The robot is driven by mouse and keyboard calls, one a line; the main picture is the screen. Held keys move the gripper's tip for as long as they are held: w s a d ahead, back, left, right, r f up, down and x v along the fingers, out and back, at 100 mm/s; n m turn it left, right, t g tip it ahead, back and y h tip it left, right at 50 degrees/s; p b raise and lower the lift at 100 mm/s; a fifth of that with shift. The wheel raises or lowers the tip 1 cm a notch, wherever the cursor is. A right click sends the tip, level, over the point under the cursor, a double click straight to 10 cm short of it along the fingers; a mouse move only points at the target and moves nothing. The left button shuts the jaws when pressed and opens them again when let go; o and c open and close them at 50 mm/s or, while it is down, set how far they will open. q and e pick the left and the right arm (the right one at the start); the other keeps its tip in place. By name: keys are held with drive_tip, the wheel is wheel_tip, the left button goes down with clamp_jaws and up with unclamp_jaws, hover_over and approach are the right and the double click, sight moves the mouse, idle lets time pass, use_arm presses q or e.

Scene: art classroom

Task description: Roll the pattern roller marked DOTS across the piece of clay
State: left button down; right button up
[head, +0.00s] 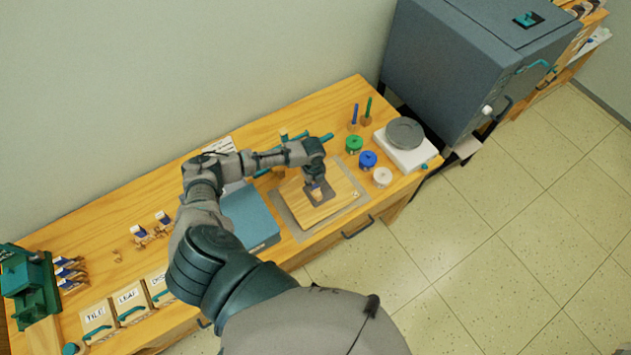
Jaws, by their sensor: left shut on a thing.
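My left gripper (316,187) reaches over the table and points down over a flat tan slab, which looks like the piece of clay (341,183). The slab lies on a grey mat (284,214). My right gripper is out of view.
A blue box (250,217) stands left of the mat. Green (354,144), blue (368,160) and white (383,177) jars stand to its right, near a white scale (412,152). Labelled boxes (130,300) and a green press (30,285) are at the left. A grey kiln (460,70) stands beyond.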

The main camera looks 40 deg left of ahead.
use_arm(q)
drive_tip(key=shift+s+a+f, duration=0.1)
drive_tip(key=shift+s+a, duration=0.15)
drive_tip(key=shift+s, duration=0.55)
drive_tip(key=shift+s+a, duration=0.3)
drive_tip(key=shift+s, duration=0.2)
drive_tip(key=shift+w, duration=0.15)
drive_tip(key=shift+r, duration=0.6)
wheel_tip(320, 180, up, 7)
drive_tip(key=shift+r, duration=0.1)
idle(0.4)
